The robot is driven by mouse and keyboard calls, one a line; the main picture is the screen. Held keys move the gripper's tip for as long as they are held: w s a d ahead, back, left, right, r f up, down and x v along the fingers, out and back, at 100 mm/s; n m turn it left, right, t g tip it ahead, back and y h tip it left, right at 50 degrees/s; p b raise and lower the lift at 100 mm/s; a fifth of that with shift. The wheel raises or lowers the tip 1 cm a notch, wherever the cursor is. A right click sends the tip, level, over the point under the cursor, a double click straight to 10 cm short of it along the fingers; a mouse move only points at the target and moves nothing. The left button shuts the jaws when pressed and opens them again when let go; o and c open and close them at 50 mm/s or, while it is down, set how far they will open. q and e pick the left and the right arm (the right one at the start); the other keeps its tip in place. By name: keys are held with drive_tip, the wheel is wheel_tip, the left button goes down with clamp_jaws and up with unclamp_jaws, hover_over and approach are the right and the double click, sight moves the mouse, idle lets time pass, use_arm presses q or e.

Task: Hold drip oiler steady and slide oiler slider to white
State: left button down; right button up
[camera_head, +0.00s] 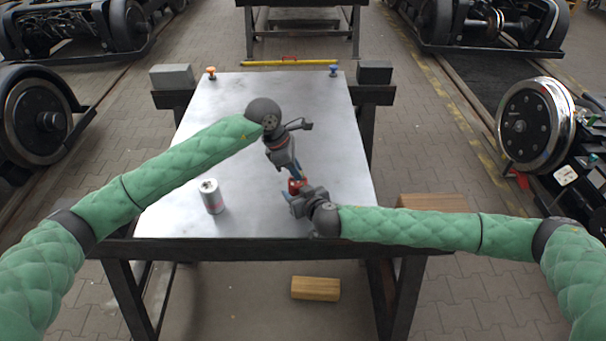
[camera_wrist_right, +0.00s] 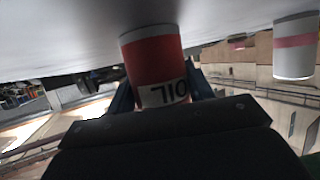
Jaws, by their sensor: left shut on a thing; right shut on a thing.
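The drip oiler is a red can (camera_head: 294,186) near the right front of the metal table, mostly hidden by my grippers. In the right wrist view its red body (camera_wrist_right: 152,62) carries a pale label reading OIL, upside down in that picture. My right gripper (camera_head: 292,193) is shut on this body, with blue fingers on both sides. My left gripper (camera_head: 297,175) comes down from above and is shut at the oiler's upper part. I cannot make out the oiler slider or its position; the left gripper covers that area.
A white can with a pink band (camera_head: 211,197) stands on the table to the left, also in the right wrist view (camera_wrist_right: 295,48). An orange knob (camera_head: 211,72) and a blue knob (camera_head: 333,70) are at the table's far edge. The table's left middle is clear.

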use_arm(q)
drive_tip(key=shift+a, duration=0.9)
drive_tip(key=c, duration=1.3)
unclamp_jaws()
drive_tip(key=shift+o, duration=0.2)
drive_tip(key=v, duration=1.2)
use_arm(e)
drive_tip(key=o, duration=1.1)
